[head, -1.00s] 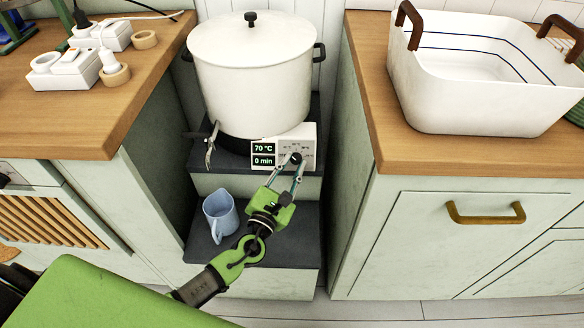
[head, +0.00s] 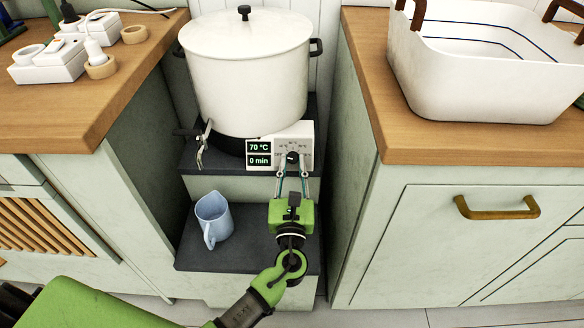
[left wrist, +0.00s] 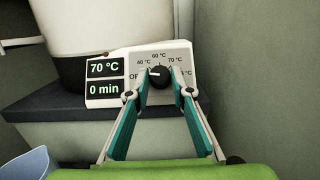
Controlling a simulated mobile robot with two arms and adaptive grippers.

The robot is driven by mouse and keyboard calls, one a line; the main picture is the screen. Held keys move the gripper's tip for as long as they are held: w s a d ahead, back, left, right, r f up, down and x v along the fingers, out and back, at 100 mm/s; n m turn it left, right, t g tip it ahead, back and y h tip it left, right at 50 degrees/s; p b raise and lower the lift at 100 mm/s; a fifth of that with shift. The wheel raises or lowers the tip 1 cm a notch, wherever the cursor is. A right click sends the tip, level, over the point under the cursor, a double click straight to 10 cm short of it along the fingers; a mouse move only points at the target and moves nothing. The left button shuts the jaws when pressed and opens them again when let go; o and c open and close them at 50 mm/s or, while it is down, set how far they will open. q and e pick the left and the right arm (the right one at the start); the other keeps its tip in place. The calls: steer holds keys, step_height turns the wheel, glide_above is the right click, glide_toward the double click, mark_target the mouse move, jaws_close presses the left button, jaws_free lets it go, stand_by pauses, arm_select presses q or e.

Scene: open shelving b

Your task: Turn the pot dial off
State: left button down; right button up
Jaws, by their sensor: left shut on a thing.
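The large white pot (head: 245,80) with its lid on stands in the gap between the counters. Its control box (head: 303,139) has a display reading 70 °C and 0 min. The black dial (left wrist: 159,79) shows a white mark pointing left, towards the partly hidden OFF label. My left gripper (head: 292,172) is shut on the dial, one finger on each side; the fingers (left wrist: 161,84) also show in the left wrist view and cover part of the scale. My right gripper is not in view.
A blue jug (head: 213,218) stands on the lower dark step, left of my left gripper. A metal tap (head: 203,146) sticks out below the pot. Wooden counters (head: 420,142) close in on both sides. A white basin (head: 470,95) sits on the right one.

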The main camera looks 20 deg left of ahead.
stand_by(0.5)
arm_select(q)
steer(key=c, duration=1.8)
jaws_free()
steer(key=v, duration=1.2)
steer(key=shift+d, duration=0.1)
